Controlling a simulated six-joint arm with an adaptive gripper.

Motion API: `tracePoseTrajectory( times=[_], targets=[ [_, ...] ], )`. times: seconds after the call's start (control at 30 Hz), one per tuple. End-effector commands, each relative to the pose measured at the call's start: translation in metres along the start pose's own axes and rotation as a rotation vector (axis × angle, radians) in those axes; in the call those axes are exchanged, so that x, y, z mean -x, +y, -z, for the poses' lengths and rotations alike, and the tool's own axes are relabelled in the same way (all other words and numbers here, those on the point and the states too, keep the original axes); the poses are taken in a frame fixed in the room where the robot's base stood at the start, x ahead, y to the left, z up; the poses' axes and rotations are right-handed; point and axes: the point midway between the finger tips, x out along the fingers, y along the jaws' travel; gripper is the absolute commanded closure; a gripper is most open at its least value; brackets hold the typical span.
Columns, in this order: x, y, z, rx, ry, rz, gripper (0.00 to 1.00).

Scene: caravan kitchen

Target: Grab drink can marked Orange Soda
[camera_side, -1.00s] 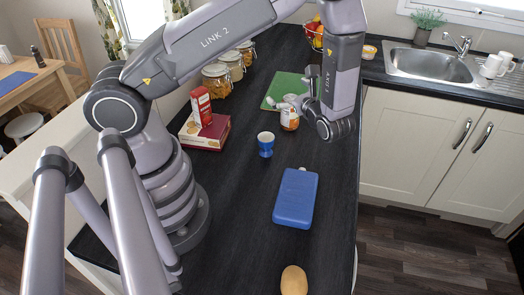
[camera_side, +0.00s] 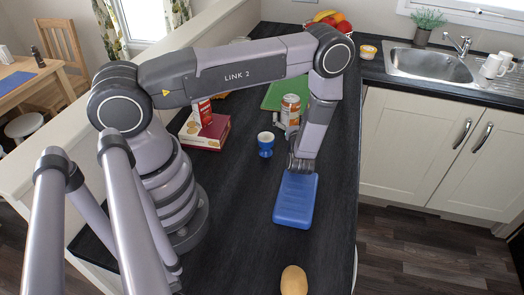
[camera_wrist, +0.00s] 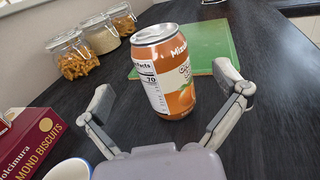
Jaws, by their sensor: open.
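The drink can (camera_wrist: 168,78) is orange and white with a silver top and an orange fruit picture. Its label is turned partly away, so the full name is not readable. It stands upright on the dark worktop; in the side view the can (camera_side: 290,107) shows just beyond my gripper. My gripper (camera_wrist: 163,82) is open, low over the worktop, with one finger on each side of the can in the wrist view. The can looks slightly ahead of the palm and not clamped; whether a finger touches it cannot be told. In the side view my arm mostly hides my gripper.
A green board (camera_wrist: 206,44) lies behind the can. Jars (camera_wrist: 75,55) stand back left. A blue-and-white cup (camera_side: 265,145), a red biscuit box (camera_side: 214,137) and a blue case (camera_side: 296,205) are nearby. A potato-like item (camera_side: 294,280) lies at the front.

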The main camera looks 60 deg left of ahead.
Motion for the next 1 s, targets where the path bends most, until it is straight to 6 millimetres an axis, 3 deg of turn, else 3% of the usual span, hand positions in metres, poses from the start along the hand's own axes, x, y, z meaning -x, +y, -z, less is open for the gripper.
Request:
tracePoseTrajectory(
  times=[0.33,0.67,1.0],
  targets=[
    [-0.046,0.000,0.004,0.002,-0.001,-0.004,0.03],
    [-0.053,-0.001,0.004,0.001,0.000,-0.001,0.04],
    [-0.052,0.000,0.004,0.000,0.000,-0.001,0.49]
  ],
)
